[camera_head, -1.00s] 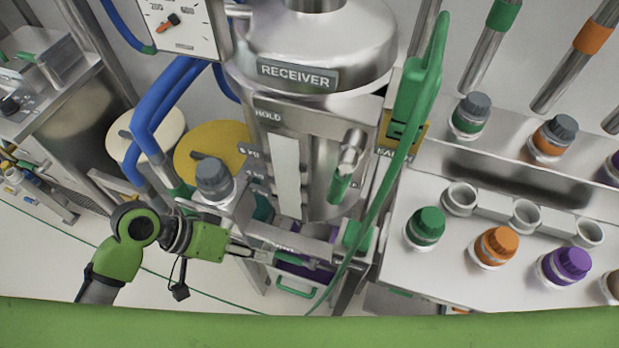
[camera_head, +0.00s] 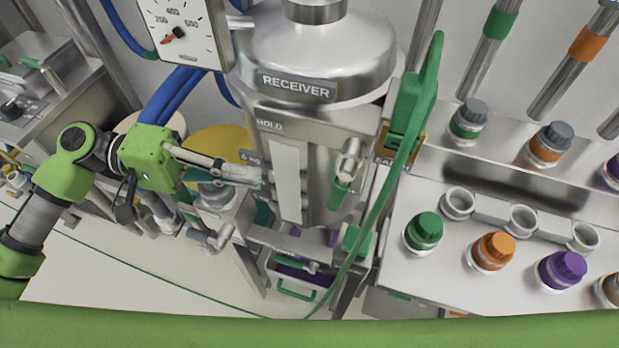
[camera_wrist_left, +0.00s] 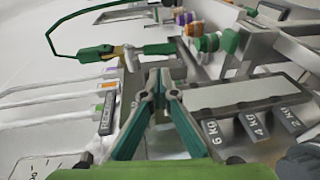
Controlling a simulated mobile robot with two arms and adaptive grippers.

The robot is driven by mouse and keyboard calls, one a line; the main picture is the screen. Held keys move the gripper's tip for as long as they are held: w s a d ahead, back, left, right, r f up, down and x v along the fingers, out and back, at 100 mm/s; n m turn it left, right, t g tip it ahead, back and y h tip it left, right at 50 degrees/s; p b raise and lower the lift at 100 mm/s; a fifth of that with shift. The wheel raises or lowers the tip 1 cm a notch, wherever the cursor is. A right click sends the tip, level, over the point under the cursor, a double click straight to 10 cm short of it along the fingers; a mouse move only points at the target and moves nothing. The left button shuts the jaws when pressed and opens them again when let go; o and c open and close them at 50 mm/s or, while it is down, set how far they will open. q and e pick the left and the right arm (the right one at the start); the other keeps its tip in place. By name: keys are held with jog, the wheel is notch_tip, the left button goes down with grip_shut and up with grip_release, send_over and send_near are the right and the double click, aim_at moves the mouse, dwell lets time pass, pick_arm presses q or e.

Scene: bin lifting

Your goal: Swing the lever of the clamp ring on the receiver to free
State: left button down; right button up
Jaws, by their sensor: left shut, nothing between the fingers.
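The receiver (camera_head: 315,50) is a large steel vessel with a nameplate, upright at the centre of the head view. A HOLD label (camera_head: 270,124) is on the steel band below its rim. A steel lever with a green grip (camera_head: 340,192) sticks out at the front of its lower body. I cannot tell for sure whether this is the clamp ring's lever. My left gripper (camera_head: 257,175) is shut and empty, its tips just left of the receiver's lower body. In the left wrist view the same gripper (camera_wrist_left: 162,75) shows its fingers together. My right gripper is not in view.
A green handheld tool (camera_head: 415,105) with a cable hangs right of the receiver. A bench (camera_head: 450,275) with green, orange and purple caps stands at the right. Blue hoses (camera_head: 175,90) run behind my left arm. Weights marked in kg (camera_wrist_left: 248,125) show in the wrist view.

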pick_arm(q)
jog(key=p, duration=0.4)
send_near(341, 187)
jog(key=d+f, duration=0.4)
jog(key=d, duration=0.1)
jog(key=shift+w+d+f, duration=0.35)
jog(key=shift+w+f, duration=0.1)
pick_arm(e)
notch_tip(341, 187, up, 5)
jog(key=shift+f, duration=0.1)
pick_arm(q)
jog(key=h+b, duration=0.1)
jog(key=b, duration=0.1)
jog(key=d+b, duration=0.1)
jog(key=b, duration=0.1)
jog(key=shift+s+d+f+h, duration=0.1)
jog(key=shift+s+f+h, duration=0.2)
jog(key=shift+h, duration=0.1)
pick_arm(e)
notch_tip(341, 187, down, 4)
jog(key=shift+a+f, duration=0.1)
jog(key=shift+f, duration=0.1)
